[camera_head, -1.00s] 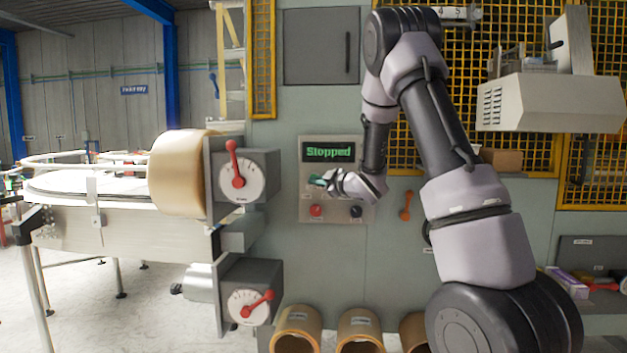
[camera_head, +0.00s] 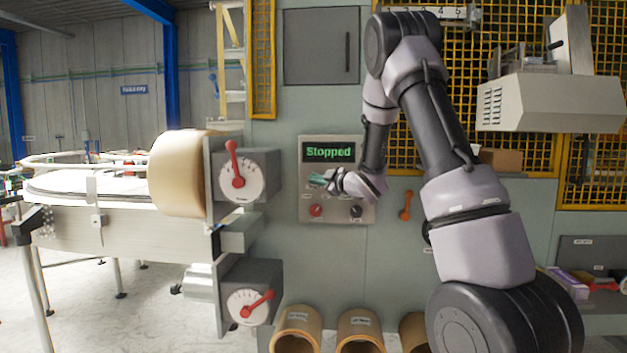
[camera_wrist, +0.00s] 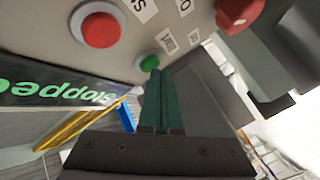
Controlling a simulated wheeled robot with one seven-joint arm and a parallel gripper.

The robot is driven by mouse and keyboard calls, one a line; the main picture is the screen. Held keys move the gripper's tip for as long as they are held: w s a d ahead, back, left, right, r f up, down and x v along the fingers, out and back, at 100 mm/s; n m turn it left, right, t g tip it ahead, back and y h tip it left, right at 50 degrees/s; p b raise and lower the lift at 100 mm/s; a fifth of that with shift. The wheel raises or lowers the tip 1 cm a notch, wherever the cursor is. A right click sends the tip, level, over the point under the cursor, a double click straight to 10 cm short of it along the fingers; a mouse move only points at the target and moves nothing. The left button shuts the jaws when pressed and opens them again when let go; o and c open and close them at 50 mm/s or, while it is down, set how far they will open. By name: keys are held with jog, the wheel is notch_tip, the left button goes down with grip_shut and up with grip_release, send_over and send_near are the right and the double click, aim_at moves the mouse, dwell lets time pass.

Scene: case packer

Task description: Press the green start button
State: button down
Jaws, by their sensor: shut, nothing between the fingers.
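The green start button (camera_wrist: 148,62) shows in the wrist view as a small round button on the grey control panel (camera_head: 305,216). In the wrist view my gripper (camera_wrist: 157,73) is shut, its two teal fingers together and empty. Its fingertips overlap the lower edge of the button; I cannot tell whether they touch it. In the head view my gripper (camera_head: 318,180) is in front of the panel's left half, and the green button cannot be made out there. The panel display (camera_head: 328,152) reads "Stopped" in green letters.
A red button (camera_head: 316,210) and a black knob (camera_head: 355,211) sit low on the panel. The red button is large in the wrist view (camera_wrist: 99,30). A dial box with a red lever (camera_head: 236,165) juts out left of the panel. An orange handle (camera_head: 405,206) is to the right.

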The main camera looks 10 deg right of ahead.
jog(key=shift+w+d, duration=0.1)
jog(key=shift+w, duration=0.15)
dwell(0.6)
jog(key=shift+s+a, duration=0.25)
jog(key=shift+s, duration=0.55)
jog(key=s, duration=0.1)
jog(key=s+a, duration=0.1)
jog(key=s, duration=0.2)
jog(key=shift+s+a, duration=0.3)
jog(key=shift+s, duration=0.1)
